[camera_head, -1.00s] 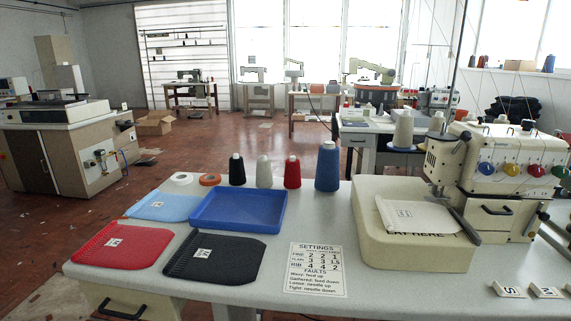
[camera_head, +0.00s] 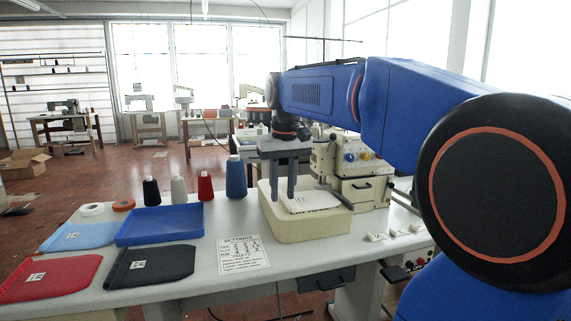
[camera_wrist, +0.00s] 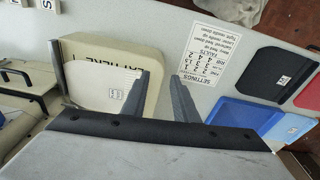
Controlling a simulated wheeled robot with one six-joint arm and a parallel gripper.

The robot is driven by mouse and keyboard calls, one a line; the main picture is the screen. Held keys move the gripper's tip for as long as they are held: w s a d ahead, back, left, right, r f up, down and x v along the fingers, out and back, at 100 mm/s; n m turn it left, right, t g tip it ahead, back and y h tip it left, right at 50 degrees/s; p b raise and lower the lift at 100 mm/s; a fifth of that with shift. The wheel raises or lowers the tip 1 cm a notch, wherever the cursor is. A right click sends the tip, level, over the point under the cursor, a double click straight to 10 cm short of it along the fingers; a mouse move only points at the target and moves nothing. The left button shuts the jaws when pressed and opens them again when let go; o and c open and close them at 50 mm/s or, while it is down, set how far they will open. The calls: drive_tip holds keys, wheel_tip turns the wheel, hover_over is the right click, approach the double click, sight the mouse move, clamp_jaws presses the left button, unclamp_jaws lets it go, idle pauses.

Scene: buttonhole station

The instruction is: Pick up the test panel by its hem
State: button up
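The white test panel (camera_head: 312,201) lies flat on the cream block (camera_head: 310,230) beside the sewing machine. It also shows in the wrist view (camera_wrist: 100,72), with a small printed label. In the wrist view my gripper (camera_wrist: 159,76) is at the label end of the panel. I cannot tell whether a fingertip touches the panel or block.
The sewing machine (camera_head: 340,158) stands just behind the block. A blue tray (camera_head: 160,226), red (camera_head: 50,279), black (camera_head: 150,266) and light blue (camera_head: 78,237) panels, thread cones (camera_head: 236,178) and a settings sheet (camera_head: 239,255) lie to the left. Small size signs (camera_head: 397,229) stand right.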

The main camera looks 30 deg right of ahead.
drive_tip(key=m+g, duration=0.1)
approach(285, 198)
drive_tip(key=shift+w+d+f, duration=0.1)
drive_tip(key=shift+f, duration=1.3)
drive_tip(key=shift+w+d+f, duration=0.1)
drive_tip(key=shift+f, duration=1.3)
drive_tip(key=shift+f, duration=0.15)
drive_tip(key=shift+f, duration=1.05)
drive_tip(key=shift+c, duration=0.4)
clamp_jaws()
drive_tip(key=shift+r, duration=0.2)
